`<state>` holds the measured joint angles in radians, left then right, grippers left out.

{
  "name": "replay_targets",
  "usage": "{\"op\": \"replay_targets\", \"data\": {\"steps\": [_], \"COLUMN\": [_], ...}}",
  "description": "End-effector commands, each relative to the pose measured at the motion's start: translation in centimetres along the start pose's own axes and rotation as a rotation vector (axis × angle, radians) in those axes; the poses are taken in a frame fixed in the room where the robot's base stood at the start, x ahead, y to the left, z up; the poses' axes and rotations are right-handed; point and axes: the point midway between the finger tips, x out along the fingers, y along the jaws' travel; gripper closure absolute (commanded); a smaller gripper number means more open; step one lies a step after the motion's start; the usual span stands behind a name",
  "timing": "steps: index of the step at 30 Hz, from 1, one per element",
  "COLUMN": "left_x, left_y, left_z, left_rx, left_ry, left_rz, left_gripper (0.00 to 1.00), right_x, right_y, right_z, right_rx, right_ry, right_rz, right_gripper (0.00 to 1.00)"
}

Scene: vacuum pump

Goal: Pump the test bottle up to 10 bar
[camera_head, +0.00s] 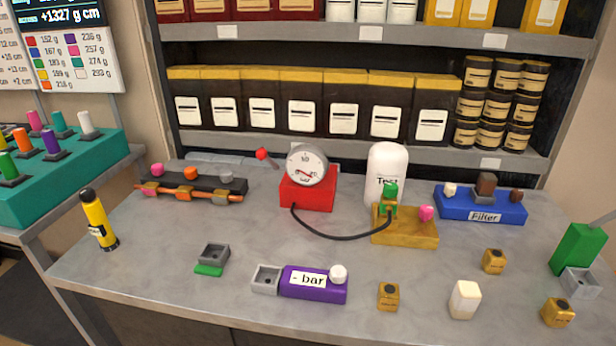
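The white test bottle (386,172) stands upright behind a yellow block base (407,228) with a green fitting (390,196) and a pink knob (426,213). A black hose (340,238) runs from this fitting to a red pump unit (307,193). A round pressure gauge (307,165) sits on the pump; its red needle shows, but the reading is too small to tell. A red ball (262,154) on a lever stands at the pump's left. A purple block (314,284) labelled "- bar" with a white knob (338,273) lies in front. Neither gripper is in view.
A blue "Filter" block (480,204) stands at the right. A black rack (195,186) and a yellow flashlight (98,220) are at the left. Small yellow blocks (494,261) and a white block (464,299) lie front right. Shelves (380,34) rise behind the table.

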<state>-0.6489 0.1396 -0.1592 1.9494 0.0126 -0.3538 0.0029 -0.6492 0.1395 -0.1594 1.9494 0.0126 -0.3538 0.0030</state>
Motion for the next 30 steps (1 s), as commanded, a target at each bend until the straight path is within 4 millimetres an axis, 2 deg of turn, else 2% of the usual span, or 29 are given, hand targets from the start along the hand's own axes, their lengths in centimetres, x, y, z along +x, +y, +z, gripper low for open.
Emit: {"op": "replay_targets", "data": {"steps": [1,3,30], "left_x": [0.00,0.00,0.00], "left_y": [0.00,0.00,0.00], "left_z": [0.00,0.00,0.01], "left_rx": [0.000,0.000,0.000], "left_ry": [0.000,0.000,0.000], "left_rz": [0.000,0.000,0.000], "left_gripper": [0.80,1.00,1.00], "right_x": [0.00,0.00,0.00], "right_y": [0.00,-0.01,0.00], "right_z": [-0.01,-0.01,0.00], "right_rx": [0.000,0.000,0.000], "right_ry": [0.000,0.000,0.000], "right_rz": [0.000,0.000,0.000], "right_gripper": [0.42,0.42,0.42]}}
